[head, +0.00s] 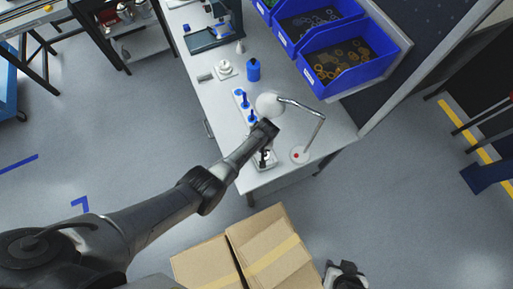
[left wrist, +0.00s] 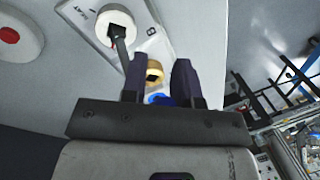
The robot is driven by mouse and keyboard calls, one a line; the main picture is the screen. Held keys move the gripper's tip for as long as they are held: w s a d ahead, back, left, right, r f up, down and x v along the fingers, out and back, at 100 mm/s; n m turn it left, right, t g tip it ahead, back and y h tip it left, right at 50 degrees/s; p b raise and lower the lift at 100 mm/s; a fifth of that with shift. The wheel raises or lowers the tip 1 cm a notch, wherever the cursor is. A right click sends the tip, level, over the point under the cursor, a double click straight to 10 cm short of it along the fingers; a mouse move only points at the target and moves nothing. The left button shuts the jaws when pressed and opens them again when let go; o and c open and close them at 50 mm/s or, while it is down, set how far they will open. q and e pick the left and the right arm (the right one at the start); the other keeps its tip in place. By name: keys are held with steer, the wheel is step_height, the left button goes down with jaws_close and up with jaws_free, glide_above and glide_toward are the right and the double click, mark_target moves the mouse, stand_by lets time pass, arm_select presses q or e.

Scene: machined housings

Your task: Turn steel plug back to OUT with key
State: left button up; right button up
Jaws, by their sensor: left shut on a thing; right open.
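A pale housing plate (left wrist: 153,45) fills the upper middle of the left wrist view, and in the head view the plate (head: 266,160) lies near the bench's front end. It carries a pale round plug (left wrist: 113,24) with a dark centre and a brass-coloured plug (left wrist: 153,72) with a dark square centre. My left gripper (left wrist: 160,82), also in the head view (head: 266,132), is over the plate, shut on a blue thing (left wrist: 160,99), probably the key's handle. The key's lower part is hard to make out. The OUT mark is not readable. My right gripper (head: 345,274) is open, low beside the cartons.
A lamp (head: 301,154) with a red button stands right of the plate. A white rack (head: 238,93) with blue-handled tools and a blue bottle (head: 253,70) stand behind. Blue bins (head: 350,60) line the back. Cardboard boxes (head: 270,250) stand in front of the bench.

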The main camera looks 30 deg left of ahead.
arm_select(q)
steer(key=shift+w+a+r+n, duration=0.1)
steer(key=shift+w+a+n, duration=0.2)
steer(key=shift+w, duration=0.15)
steer(key=o, duration=0.9)
steer(key=shift+w, duration=0.15)
steer(key=shift+c, duration=0.2)
steer(key=shift+o, duration=1)
steer(key=shift+r, duration=0.1)
